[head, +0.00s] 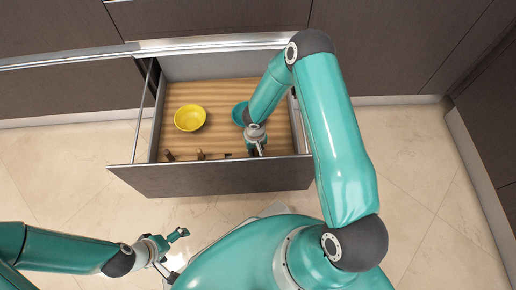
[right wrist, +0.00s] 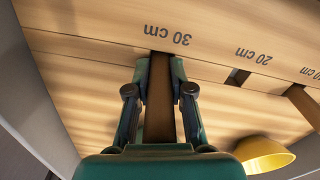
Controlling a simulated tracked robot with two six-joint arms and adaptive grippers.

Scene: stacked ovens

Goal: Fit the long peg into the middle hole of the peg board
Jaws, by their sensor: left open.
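A dark brown peg (right wrist: 159,100) stands between the fingers of my right gripper (right wrist: 160,72) in the right wrist view; both fingers touch it. Its far end meets the pale wooden peg board (right wrist: 205,60) at the "30 cm" mark; how deep it sits cannot be told. The hole at the "20 cm" mark (right wrist: 238,77) is empty. Another peg (right wrist: 302,103) stands at the mark on the right. In the head view my right gripper (head: 257,146) is at the drawer's front, partly hidden by its arm. My left gripper (head: 174,252) is open and empty, outside the drawer.
The open drawer (head: 215,180) has a wooden floor with a yellow bowl (head: 190,118) at left and a teal bowl (head: 239,113) partly behind my right arm. Short dark pegs (head: 201,155) stand along its front wall. Tiled floor lies free at left.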

